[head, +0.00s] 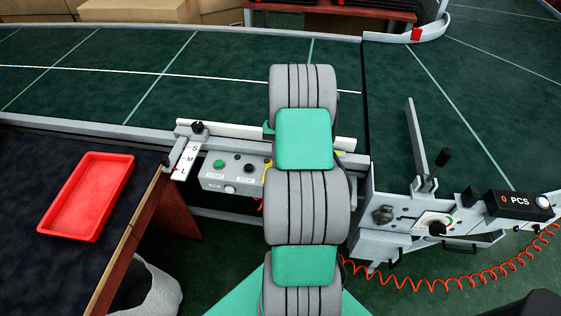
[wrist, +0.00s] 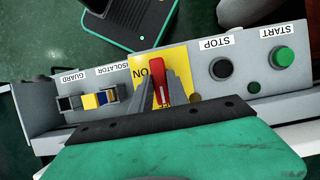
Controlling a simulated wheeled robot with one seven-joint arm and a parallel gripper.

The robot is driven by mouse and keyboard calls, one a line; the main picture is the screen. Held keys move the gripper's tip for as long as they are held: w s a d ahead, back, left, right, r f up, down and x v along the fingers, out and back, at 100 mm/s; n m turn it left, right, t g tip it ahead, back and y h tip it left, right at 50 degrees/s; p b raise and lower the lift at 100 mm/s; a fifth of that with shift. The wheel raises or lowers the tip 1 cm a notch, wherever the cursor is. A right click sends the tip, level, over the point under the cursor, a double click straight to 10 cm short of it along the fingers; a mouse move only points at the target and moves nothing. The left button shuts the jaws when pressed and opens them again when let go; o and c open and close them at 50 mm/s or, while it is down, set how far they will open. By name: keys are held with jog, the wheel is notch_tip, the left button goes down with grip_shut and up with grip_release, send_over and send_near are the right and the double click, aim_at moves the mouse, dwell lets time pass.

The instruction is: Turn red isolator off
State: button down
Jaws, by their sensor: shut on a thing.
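The red isolator handle (wrist: 156,68) sits on a yellow plate (wrist: 139,67) of the grey control panel in the wrist view. An upside-down ON label shows beside the handle. My gripper (wrist: 162,86) is shut on the handle, with one grey finger on each side of it. In the head view my arm hides the isolator and the gripper; only a yellow edge of the plate shows beside the arm. The grey control box (head: 230,181) carries the START and STOP buttons there.
The green START button (wrist: 284,57) and black STOP button (wrist: 221,69) are right of the handle in the wrist view. A plug marked GUARD (wrist: 67,102) is left. A red tray (head: 88,196) lies on the dark table. A coiled red cable (head: 480,284) hangs right.

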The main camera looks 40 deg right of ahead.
jog(key=shift+w+d+r, duration=0.1)
jog(key=shift+w, duration=0.1)
jog(key=c, duration=1.3)
grip_release()
jog(key=shift+s, duration=0.1)
jog(key=p+v, duration=0.1)
jog(key=v, duration=0.6)
jog(key=shift+d+r, duration=0.1)
jog(key=shift+r, duration=0.2)
